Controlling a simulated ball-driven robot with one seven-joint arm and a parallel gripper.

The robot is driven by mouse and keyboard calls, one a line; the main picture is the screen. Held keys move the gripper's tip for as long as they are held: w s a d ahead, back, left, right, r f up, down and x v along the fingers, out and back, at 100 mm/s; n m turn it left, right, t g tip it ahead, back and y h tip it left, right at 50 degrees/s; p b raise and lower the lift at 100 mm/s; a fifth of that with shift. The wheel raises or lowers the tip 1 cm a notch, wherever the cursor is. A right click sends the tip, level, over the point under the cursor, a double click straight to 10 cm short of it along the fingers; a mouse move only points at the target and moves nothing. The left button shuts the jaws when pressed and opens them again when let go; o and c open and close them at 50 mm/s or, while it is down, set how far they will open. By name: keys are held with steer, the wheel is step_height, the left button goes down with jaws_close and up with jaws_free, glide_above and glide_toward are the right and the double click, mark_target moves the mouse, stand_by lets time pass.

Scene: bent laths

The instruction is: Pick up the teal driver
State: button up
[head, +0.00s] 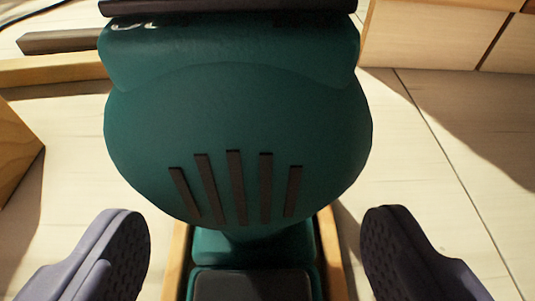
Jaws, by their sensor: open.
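The teal driver (240,130) fills the middle of the head view, very close to the camera. Its rounded teal body has several dark slots near the lower edge, and a dark part crosses its top edge. Below the body, a narrower teal section carries a dark panel (252,285) and runs out of the bottom of the picture. My gripper (255,240) is open, with one grey padded finger on each side of that narrower section. Both fingers look apart from the driver. The driver's lower end is out of view.
Wooden strips (175,262) flank the driver's lower section. A wooden rail (60,70) and a darker lath end (58,42) lie at upper left. A wooden block (15,150) stands at the left edge, and light wooden panels (440,35) at upper right. Pale floor shows on both sides.

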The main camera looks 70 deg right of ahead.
mark_target(248, 229)
steer(key=b+x, duration=0.1)
steer(key=x, duration=0.2)
steer(key=shift+w+f, duration=0.15)
steer(key=shift+f, duration=0.05)
steer(key=shift+w+d, duration=0.2)
steer(key=shift+d, duration=0.2)
steer(key=shift+c, duration=0.2)
jaws_close()
